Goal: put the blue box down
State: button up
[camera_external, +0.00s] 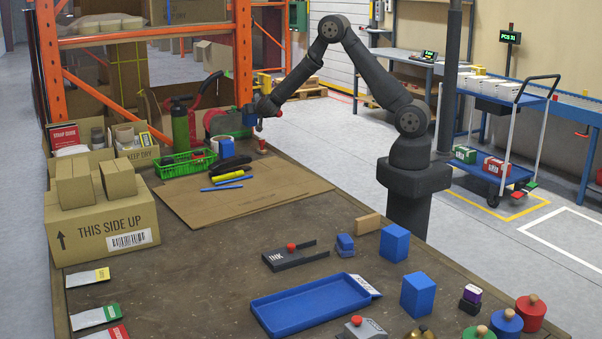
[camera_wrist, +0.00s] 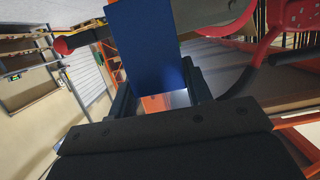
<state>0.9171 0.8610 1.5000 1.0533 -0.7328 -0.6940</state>
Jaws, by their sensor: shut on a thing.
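A blue box (camera_wrist: 145,45) fills the upper middle of the wrist view, between the two dark fingers of my gripper (camera_wrist: 157,92). My gripper is shut on it. In the outside view my gripper (camera_external: 259,108) is small, at the far end of the table, above the surface. A blue patch beside it there looks like the held box (camera_external: 249,116), partly hidden. Two other blue boxes stand upright at the front right of the table, one farther back (camera_external: 395,243) and one nearer (camera_external: 418,294).
A blue tray (camera_external: 312,304) lies at the front of the table. A cardboard sheet (camera_external: 225,200), a green basket (camera_external: 180,165) and cartons (camera_external: 103,228) take the left and far side. Bare tabletop (camera_external: 215,262) shows in the middle.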

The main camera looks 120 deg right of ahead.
jog(key=shift+w+r, duration=0.1)
jog(key=shift+r, duration=0.15)
